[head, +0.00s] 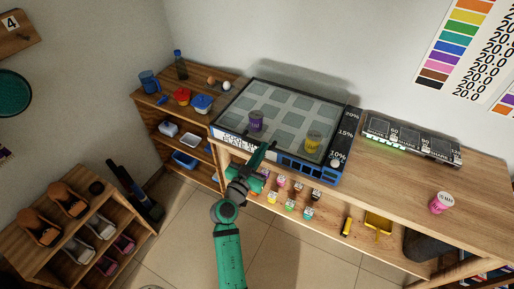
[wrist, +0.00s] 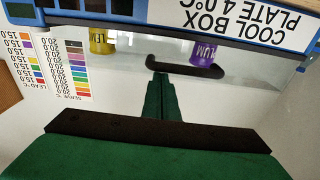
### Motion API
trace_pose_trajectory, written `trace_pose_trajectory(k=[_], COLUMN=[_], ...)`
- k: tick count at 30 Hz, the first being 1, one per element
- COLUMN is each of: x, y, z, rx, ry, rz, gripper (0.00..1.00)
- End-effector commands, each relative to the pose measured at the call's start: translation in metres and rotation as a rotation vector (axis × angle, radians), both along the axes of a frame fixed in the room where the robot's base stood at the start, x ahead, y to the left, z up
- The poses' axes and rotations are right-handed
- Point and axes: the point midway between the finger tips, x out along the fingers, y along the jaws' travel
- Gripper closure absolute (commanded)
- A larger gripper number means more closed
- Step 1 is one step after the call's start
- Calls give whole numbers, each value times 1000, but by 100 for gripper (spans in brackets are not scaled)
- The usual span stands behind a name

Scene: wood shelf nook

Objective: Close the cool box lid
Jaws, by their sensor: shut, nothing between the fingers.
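The cool box (head: 300,172) is a blue-fronted case on the wooden counter, with a pale plate of grey squares. A purple jar (head: 256,121) and a yellow jar (head: 313,142) stand there; the wrist view, upside down, shows the yellow jar (wrist: 102,42) and purple jar (wrist: 203,50). A dark bar handle (wrist: 185,68) crosses in front of them, apparently on a see-through lid; the lid's angle is hard to tell. My gripper (head: 261,158) is shut and empty at the box's front. In the wrist view its fingertips (wrist: 160,76) are by the handle; contact is unclear.
A row of dark units (head: 410,138) and a pink jar (head: 441,202) stand to the right on the counter. Small colored jars (head: 290,194) sit on the shelf below the box. Cups and lidded tubs (head: 202,103) stand on the left shelf unit. Floor is free in front.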

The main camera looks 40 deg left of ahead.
Motion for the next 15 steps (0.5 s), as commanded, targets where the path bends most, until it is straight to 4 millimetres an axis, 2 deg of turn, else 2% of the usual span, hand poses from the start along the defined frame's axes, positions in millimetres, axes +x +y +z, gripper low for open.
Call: trace_pose_trajectory(k=[1, 11, 15], x=[-2, -2, -3], y=[-3, -4, -4], z=[-30, -29, -18], rx=[-21, -22, -18], ry=[50, 48, 42], rz=[-8, -8, -7], gripper=[100, 100, 100])
